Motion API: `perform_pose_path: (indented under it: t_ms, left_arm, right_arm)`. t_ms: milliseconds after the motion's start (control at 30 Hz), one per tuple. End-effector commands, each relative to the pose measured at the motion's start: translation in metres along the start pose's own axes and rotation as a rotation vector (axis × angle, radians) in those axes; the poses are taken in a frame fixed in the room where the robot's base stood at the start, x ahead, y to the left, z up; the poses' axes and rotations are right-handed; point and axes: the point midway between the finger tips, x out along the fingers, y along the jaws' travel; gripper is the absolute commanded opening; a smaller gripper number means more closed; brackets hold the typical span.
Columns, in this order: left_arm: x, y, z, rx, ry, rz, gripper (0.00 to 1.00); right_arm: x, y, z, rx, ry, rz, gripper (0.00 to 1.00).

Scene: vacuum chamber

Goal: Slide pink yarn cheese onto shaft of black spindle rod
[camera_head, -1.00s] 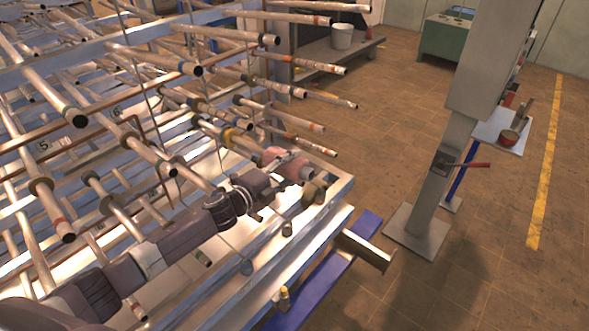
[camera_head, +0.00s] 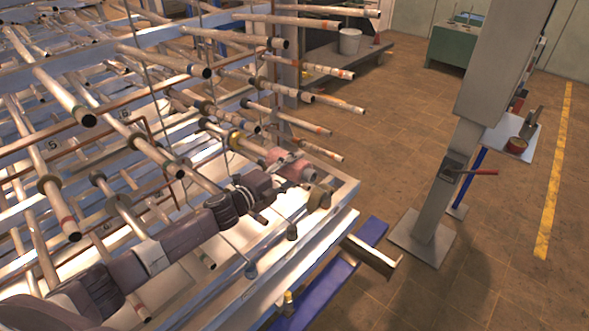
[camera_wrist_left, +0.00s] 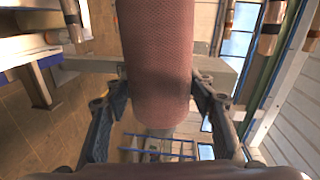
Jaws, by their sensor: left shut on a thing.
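The pink yarn cheese (camera_head: 287,164) is a textured pink cylinder near the right end of the rack in the head view. It fills the upper middle of the left wrist view (camera_wrist_left: 158,60). My left gripper (camera_head: 284,172) is shut on it, one finger on each side in the wrist view. The arm reaches in from the lower left, among the rods. Several spindle rods with dark tips, such as this one (camera_head: 85,117), stick out of the rack. I cannot tell which is the black spindle rod, or whether the cheese is around a shaft. My right gripper is not in view.
Rods crowd the rack above and left of my arm. A metal frame edge (camera_head: 335,210) and blue beam (camera_head: 330,285) lie below and right. A grey post (camera_head: 448,175) stands to the right. The brown floor between is clear.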

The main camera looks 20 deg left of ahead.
Motion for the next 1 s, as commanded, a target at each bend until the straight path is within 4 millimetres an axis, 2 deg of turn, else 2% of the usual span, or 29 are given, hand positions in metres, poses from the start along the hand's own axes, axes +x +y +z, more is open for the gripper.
perform_pose_path:
  t_ms: [633,1000]
  left_arm:
    - [0.0,-0.001,0.005,0.001,-0.002,-0.001,0.2]
    - [0.0,-0.002,-0.007,0.0,0.001,-0.001,0.2]
  right_arm:
    - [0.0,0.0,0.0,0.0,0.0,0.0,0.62]
    - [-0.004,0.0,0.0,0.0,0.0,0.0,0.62]
